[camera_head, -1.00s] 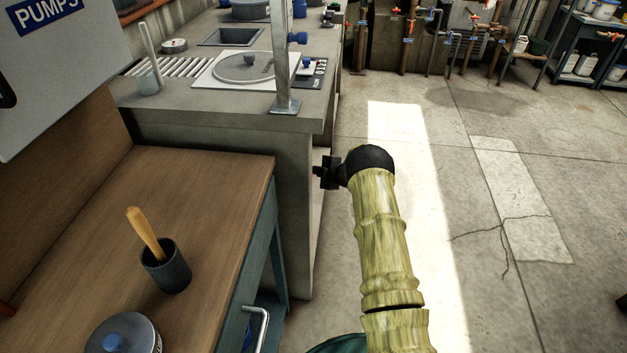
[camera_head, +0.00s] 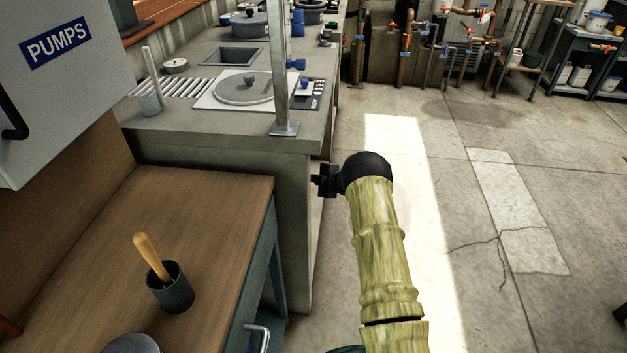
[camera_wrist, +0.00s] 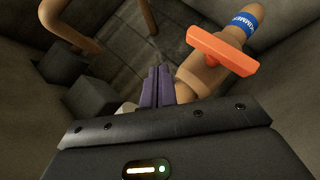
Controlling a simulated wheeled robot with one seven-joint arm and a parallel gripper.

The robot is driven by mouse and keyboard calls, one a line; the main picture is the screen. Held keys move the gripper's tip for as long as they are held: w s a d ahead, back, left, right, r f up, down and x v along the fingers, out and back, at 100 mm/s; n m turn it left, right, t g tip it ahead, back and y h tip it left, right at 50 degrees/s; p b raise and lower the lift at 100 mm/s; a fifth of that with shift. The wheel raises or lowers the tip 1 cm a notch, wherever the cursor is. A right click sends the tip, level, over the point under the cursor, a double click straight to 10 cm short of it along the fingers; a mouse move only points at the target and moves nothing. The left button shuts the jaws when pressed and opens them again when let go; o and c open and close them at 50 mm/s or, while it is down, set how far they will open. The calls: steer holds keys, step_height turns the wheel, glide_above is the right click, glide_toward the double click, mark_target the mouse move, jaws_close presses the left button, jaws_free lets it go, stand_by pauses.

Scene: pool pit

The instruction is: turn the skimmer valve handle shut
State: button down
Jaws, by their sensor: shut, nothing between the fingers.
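The skimmer valve handle is an orange bar (camera_wrist: 221,51) in the wrist view. It sits across a tan pipe fitting (camera_wrist: 205,75), and the pipe beyond it has a blue band (camera_wrist: 245,21) with partly readable white lettering. My gripper (camera_wrist: 158,72) shows there as two purple fingers, shut together and empty. They appear to the left of the handle, with a visible gap between them. In the head view, my arm's black end part is beside the grey counter; the fingertips and this handle cannot be made out there.
In the wrist view, concrete walls (camera_wrist: 291,80) enclose the pipes, with another bent pipe (camera_wrist: 65,30) and grey blocks at left. The head view shows the grey counter (camera_head: 225,150), a wooden bench (camera_head: 215,215) with a dark cup (camera_head: 171,290), and clear floor (camera_head: 450,200) at right.

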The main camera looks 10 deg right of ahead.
steer(key=s+d+r+p, duration=0.2)
steer(key=s+d+r, duration=0.1)
steer(key=d+r, duration=0.3)
step_height(320, 180, up, 2)
steer(key=shift+s+d+r+p, duration=0.2)
steer(key=shift+s+r+p, duration=0.05)
steer(key=shift+p, duration=0.05)
